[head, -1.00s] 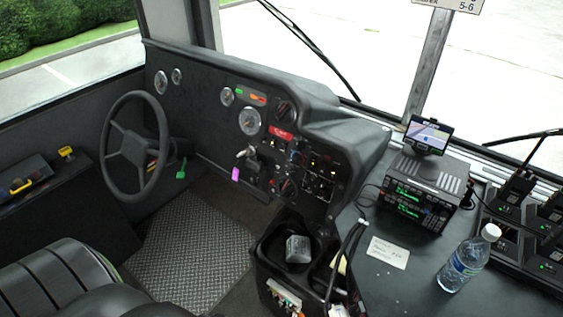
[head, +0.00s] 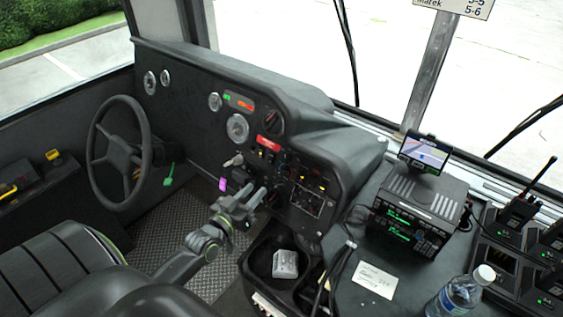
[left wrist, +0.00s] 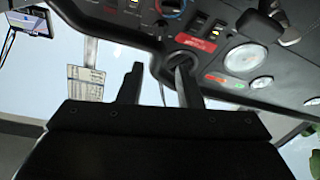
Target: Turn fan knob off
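The dashboard panel has a dark round knob (head: 271,121) beside a red label, near the top. In the left wrist view this dark knob (left wrist: 181,62) lies behind the tip of one finger. A second knob (left wrist: 172,8), with a red and blue arc, is at that view's top edge; in the head view the left gripper hides the lower panel there. I cannot tell which knob is the fan's. My left gripper (head: 257,192) is open and empty in front of the lower panel, with a clear gap between its fingers (left wrist: 160,65). My right gripper is not in view.
The steering wheel (head: 118,150) is left of my left arm. A black console bin (head: 262,262) holding a grey item (head: 285,264) is below the gripper. A radio unit (head: 420,208), a display (head: 425,152) and a water bottle (head: 461,293) stand on the right counter.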

